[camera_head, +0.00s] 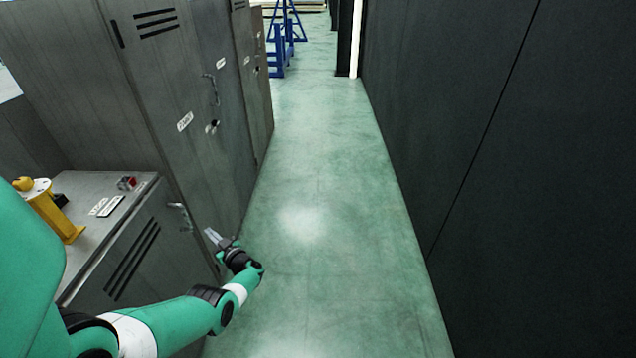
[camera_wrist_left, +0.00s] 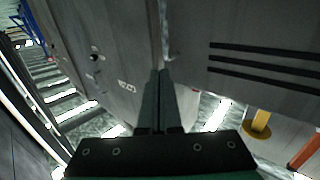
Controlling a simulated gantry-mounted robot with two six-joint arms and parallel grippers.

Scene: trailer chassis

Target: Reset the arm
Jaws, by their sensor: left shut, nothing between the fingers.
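My left arm comes in from the lower left in the head view. Its gripper (camera_head: 212,236) is shut and empty, close to the front of the low grey cabinet (camera_head: 140,262) and near the foot of the tall grey lockers (camera_head: 190,90). In the left wrist view the two fingers (camera_wrist_left: 160,85) lie together with nothing between them, and grey cabinet faces fill most of the picture beyond them. My right gripper does not show in either view.
A green floor aisle (camera_head: 330,200) runs ahead, clear, between the lockers and a dark wall (camera_head: 500,150) on the right. A yellow post-like object (camera_head: 48,212) and a small red item (camera_head: 126,183) stand on the low cabinet. Blue stands (camera_head: 280,45) are far ahead.

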